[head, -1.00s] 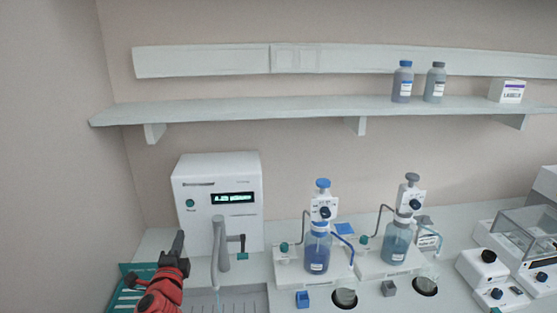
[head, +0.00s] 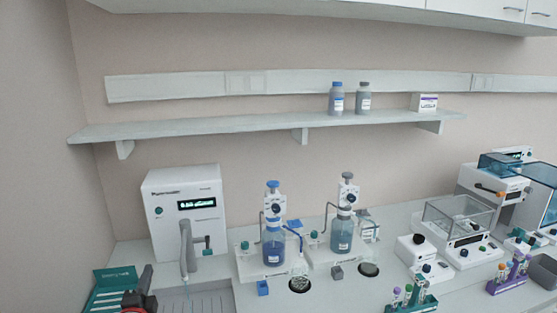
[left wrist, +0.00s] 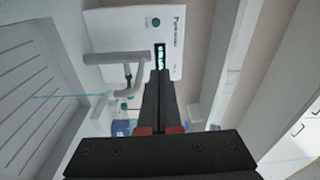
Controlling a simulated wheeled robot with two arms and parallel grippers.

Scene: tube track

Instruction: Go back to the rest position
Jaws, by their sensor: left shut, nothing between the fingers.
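My left gripper (head: 146,279) shows at the bottom left of the head view, its dark fingers shut and empty. Its red and black arm is mostly cut off by the lower edge. It is beside a green rack (head: 112,287) and in front of the white water purifier (head: 185,213). In the left wrist view the shut fingers (left wrist: 159,85) point toward the purifier (left wrist: 110,30), with nothing between them. My right gripper is not in view.
Two dispenser bottles (head: 274,248) (head: 341,236) stand mid-bench. A wall shelf (head: 230,126) runs above. Tube racks (head: 410,306) (head: 508,283) and a clear-lidded device (head: 459,218) are at the right. A ribbed sink drainer (head: 205,299) lies beside my left gripper.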

